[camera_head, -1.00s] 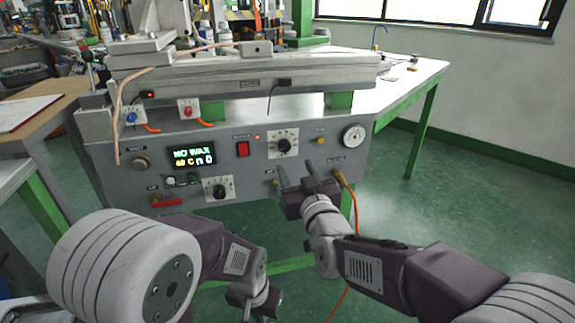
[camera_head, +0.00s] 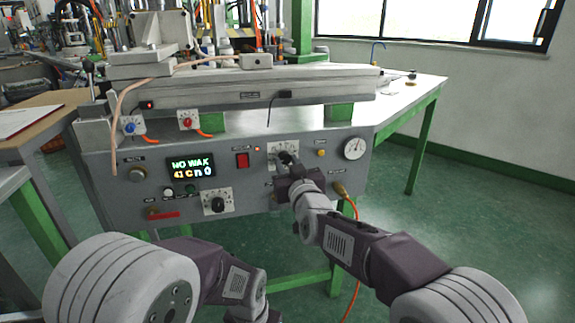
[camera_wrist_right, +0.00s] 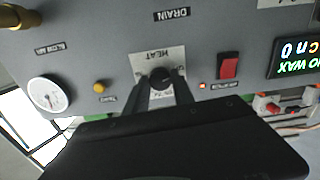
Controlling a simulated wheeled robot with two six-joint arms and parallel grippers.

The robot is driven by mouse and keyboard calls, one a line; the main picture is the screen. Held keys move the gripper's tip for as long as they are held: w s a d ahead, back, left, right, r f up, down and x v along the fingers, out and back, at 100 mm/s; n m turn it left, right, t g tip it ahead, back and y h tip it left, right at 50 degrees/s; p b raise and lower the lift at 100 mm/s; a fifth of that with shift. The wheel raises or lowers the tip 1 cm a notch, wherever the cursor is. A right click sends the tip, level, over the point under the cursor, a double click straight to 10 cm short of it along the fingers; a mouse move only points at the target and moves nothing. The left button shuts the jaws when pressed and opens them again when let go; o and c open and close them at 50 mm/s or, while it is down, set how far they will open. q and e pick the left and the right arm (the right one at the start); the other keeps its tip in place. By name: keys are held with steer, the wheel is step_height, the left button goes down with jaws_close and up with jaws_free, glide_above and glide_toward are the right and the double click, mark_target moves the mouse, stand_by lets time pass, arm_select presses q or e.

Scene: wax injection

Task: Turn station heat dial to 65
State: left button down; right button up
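The heat dial is a black knob on a white scale plate (camera_head: 274,150), on the grey station's front panel. Its knob (camera_wrist_right: 160,76) shows in the right wrist view, upside down, under the word HEAT. My right gripper (camera_head: 287,163) is at this dial and covers part of it in the head view. In the right wrist view its two fingers (camera_wrist_right: 162,84) stand apart, one on each side of the knob; firm contact cannot be made out. The pointer's setting is not readable. My left gripper's fingers are out of view.
A second dial (camera_head: 217,202) sits lower left on the panel. A red switch (camera_head: 242,160), a yellow button (camera_head: 321,153) and a pressure gauge (camera_head: 354,149) are near the heat dial. An orange hose (camera_head: 353,210) hangs at the right.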

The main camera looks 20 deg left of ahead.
jaws_close()
steer(key=m+b, duration=0.1)
steer(key=m, duration=0.2)
steer(key=shift+f, duration=0.15)
steer(key=m+b, duration=0.1)
steer(key=m, duration=0.3)
steer(key=shift+a+m, duration=0.1)
steer(key=shift+m, duration=0.3)
steer(key=m+b, duration=0.2)
steer(key=m, duration=0.2)
steer(key=shift+m+b, duration=0.3)
steer(key=m+b, duration=0.2)
steer(key=m, duration=0.3)
steer(key=shift+m, duration=0.3)
